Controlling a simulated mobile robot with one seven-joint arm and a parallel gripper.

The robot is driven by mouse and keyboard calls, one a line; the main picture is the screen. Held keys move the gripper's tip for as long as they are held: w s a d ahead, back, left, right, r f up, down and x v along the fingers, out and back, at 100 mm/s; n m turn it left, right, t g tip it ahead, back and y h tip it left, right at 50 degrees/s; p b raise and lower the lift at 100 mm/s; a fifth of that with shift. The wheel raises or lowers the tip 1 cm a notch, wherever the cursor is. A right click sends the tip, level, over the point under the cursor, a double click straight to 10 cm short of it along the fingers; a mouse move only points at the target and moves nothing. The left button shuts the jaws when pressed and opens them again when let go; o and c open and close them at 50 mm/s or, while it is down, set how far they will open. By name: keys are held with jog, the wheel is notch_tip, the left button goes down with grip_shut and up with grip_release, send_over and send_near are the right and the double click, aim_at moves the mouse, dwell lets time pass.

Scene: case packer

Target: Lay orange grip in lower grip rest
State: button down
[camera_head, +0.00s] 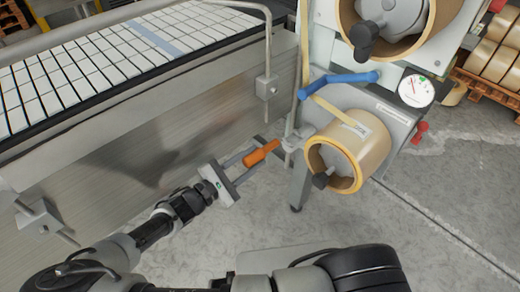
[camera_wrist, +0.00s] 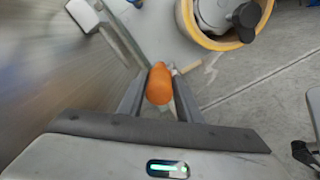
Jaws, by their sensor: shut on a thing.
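The orange grip (camera_head: 262,153) is held between the two fingers of my gripper (camera_head: 258,157), left of the lower tape roll. In the wrist view the orange grip (camera_wrist: 159,84) shows end-on between the fingers of my gripper (camera_wrist: 159,92), which are shut on it. The far end of the grip points toward a small grey fitting (camera_head: 292,143) on the machine's side. I cannot tell whether they touch, or whether this fitting is the lower grip rest. A blue grip (camera_head: 345,79) lies higher up, above the lower roll.
The lower tape roll (camera_head: 313,160) with a dark knob stands close right of the grip. An upper roll (camera_head: 348,12) is above it. A conveyor (camera_head: 130,125) with a metal side runs along the left. A gauge (camera_head: 416,91) is on the right. Floor below is clear.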

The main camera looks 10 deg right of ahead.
aim_at(278, 141)
jog(key=shift+w, duration=0.15)
jog(key=shift+b+x, duration=0.6)
jog(key=shift+x, duration=5.2)
jog(key=shift+f, duration=0.3)
jog(key=shift+s+f+b, duration=0.2)
jog(key=shift+f+b, duration=0.7)
jog(key=shift+f, duration=0.25)
grip_release()
